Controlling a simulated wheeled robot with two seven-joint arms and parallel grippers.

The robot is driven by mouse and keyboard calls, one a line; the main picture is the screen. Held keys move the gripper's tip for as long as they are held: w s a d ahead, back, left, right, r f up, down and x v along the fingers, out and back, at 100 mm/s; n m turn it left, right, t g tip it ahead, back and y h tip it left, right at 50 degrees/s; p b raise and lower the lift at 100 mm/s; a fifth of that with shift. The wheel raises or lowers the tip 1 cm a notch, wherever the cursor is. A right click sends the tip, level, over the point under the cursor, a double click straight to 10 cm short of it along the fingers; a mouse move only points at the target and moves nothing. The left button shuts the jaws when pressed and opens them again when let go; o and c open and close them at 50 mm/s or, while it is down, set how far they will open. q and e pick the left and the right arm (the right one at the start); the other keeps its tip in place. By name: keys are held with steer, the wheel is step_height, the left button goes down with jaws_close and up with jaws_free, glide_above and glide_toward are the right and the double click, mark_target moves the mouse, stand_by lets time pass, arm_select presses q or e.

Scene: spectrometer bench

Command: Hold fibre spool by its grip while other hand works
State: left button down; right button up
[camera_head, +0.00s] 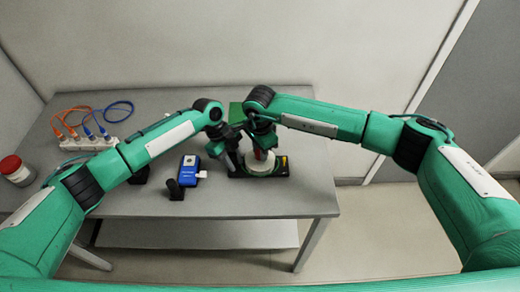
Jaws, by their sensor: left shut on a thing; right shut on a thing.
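The fibre spool (261,169) is a pale round disc on a black base (281,172) with a yellow mark, near the middle of the table. My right gripper (262,152) points down over the spool and is shut on its reddish upright grip, which shows only in part. My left gripper (232,160) is just left of the spool, low over the black base. It is shut on a small dark thing, mostly hidden by the fingers; I cannot tell exactly what it is.
A blue device (188,172) with a white connector lies left of the grippers, beside a small black block (175,190). A white power strip (88,145) with orange and blue cables and a red-lidded jar (15,170) are further left. The table's front strip is clear.

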steer(key=shift+r+m, duration=0.1)
steer(key=shift+m, duration=2.2)
steer(key=o, duration=1)
step_height(320, 180, up, 12)
steer(key=shift+f, duration=0.1)
